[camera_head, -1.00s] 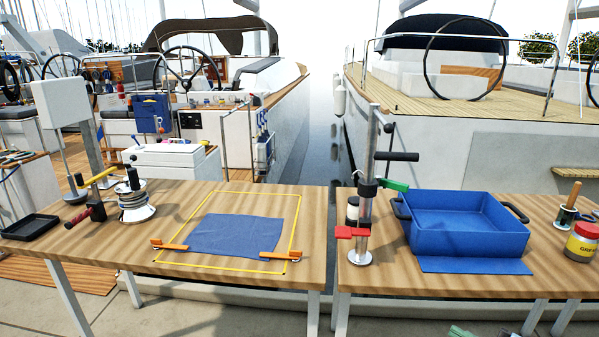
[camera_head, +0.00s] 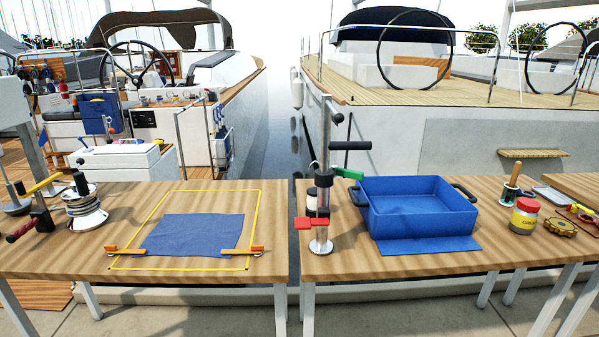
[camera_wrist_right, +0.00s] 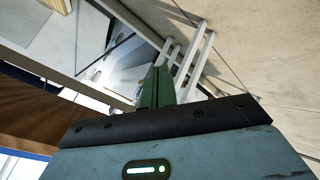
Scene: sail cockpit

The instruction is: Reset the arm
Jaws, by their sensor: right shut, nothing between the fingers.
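My right gripper (camera_wrist_right: 157,88) shows in the right wrist view with its green fingers together and nothing between them. It is below or beside the tables, with pale paving and white table legs (camera_wrist_right: 190,55) beyond it. Neither of my grippers shows in the head view now. My left gripper is in no view.
Two wooden tables carry a blue cloth (camera_head: 193,234) inside a yellow frame (camera_head: 259,205), a metal post stand (camera_head: 322,190) with red and green parts, a blue bin (camera_head: 415,205), a winch (camera_head: 86,212) and a red-lidded jar (camera_head: 524,216). A narrow gap separates the tables.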

